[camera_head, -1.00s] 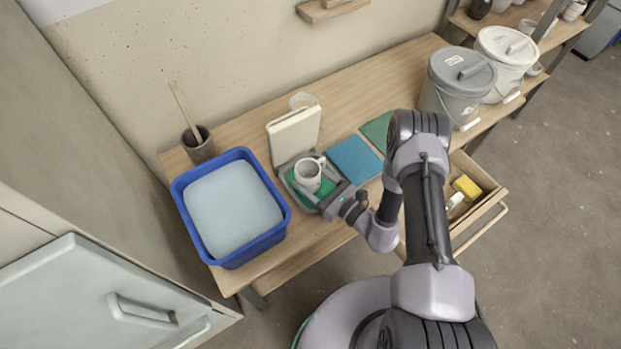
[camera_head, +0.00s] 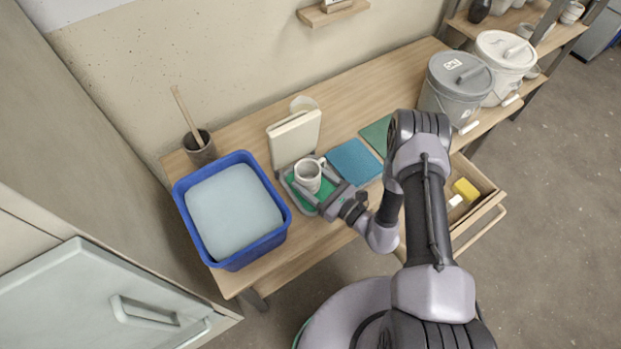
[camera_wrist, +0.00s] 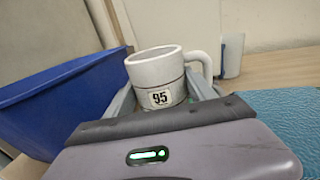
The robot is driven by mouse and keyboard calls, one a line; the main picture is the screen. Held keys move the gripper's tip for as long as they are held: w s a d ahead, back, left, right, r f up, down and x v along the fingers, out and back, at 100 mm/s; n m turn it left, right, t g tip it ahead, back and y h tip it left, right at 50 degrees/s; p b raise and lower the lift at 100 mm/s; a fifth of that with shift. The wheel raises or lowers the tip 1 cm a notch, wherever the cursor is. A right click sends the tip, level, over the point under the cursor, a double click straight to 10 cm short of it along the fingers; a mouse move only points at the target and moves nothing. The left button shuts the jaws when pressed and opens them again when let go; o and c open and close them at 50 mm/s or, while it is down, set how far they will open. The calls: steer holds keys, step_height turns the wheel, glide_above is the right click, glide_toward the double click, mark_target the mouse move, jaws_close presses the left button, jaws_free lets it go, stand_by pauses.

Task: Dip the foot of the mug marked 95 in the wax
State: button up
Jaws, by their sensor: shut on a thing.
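The white mug (camera_head: 307,177) is upright, with its handle toward the back right. In the wrist view the mug (camera_wrist: 157,72) shows a label marked 95 on the side facing me. My gripper (camera_head: 317,183) is shut on the mug, with one finger on each side. The mug is over a small grey pan with a green surface (camera_head: 326,213), and a cream lid or panel (camera_head: 295,135) stands up behind it. The mug's foot is hidden by my gripper, so I cannot tell whether it touches the green surface.
A blue tub (camera_head: 276,238) with pale contents stands close on the left. A dark pot with a stick (camera_head: 199,148) is behind it. A blue mat (camera_head: 355,161) and a green mat lie to the right. Two lidded buckets (camera_head: 456,88) stand at the far right, above an open drawer (camera_head: 478,210).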

steer(key=shift+r, duration=0.1)
stand_by(0.5)
step_height(320, 180, up, 5)
steer(key=p, duration=0.3)
steer(key=shift+f+p, duration=0.2)
steer(key=shift+p, duration=0.2)
steer(key=shift+f, duration=0.15)
